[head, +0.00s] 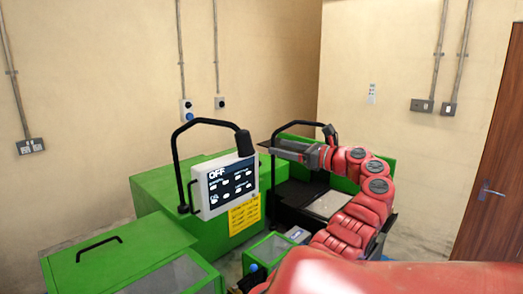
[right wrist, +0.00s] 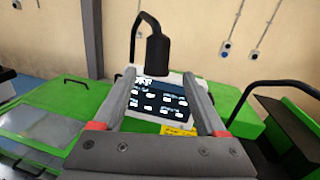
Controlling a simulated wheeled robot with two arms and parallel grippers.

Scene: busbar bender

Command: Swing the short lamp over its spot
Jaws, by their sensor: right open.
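Two black lamps on bent tube arms show in the head view. The nearer lamp (head: 243,143) hangs at the top right corner of the control panel (head: 225,187). The farther lamp (head: 330,134) is behind my right forearm. I cannot tell which is the short one. My right gripper (head: 272,147) is open and empty, pointing left at the nearer lamp, just to its right. In the right wrist view, the nearer lamp's head (right wrist: 157,50) appears between and beyond the two spread fingers (right wrist: 160,80), with no visible contact. My left gripper is not in view.
The panel reads OFF, with a yellow label (head: 244,215) below it. Green machine housings (head: 150,185) fill the left and middle. A black handle (head: 99,248) sits on the near left lid. A brown door (head: 492,150) is at the right.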

